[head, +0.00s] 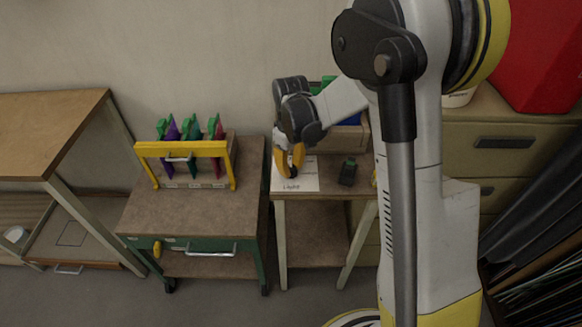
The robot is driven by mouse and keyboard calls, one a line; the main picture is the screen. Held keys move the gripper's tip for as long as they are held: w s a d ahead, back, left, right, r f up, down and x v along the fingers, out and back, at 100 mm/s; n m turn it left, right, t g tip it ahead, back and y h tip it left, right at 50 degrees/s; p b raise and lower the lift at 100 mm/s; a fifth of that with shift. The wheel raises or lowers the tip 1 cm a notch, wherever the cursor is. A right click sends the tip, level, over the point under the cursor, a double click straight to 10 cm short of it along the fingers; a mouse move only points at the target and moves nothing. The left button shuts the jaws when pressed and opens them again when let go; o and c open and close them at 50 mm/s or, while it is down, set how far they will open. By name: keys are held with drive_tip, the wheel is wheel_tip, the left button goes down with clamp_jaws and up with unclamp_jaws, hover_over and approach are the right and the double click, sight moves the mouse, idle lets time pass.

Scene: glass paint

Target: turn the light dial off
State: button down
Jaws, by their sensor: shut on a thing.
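My gripper (291,170), with yellow-orange fingers and dark tips, points down over a white sheet (309,181) marked "Light" on the small table (330,186). The gripper is shut on the light dial at the sheet. The dial itself is hidden by the fingers, so its turned position cannot be told.
A dark green-black object (348,172) stands on the table just right of the sheet. A wooden crate (362,137) is behind. A wheeled cart (190,215) with a yellow-framed rack (182,149) of colored tools is at left. A drawer cabinet (510,165) stands at right.

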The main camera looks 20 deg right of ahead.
sight(291, 168)
drive_tip(key=c, duration=1.1)
unclamp_jaws()
wheel_tip(291, 168, up, 12)
drive_tip(key=s+r+m+t, duration=0.2)
drive_tip(key=s+t, duration=0.1)
drive_tip(key=s, duration=0.7)
drive_tip(key=s+r+m+t, duration=0.3)
drive_tip(key=s+t, duration=0.1)
drive_tip(key=s, duration=0.6)
drive_tip(key=shift+r+m, duration=0.3)
drive_tip(key=shift+r, duration=0.05)
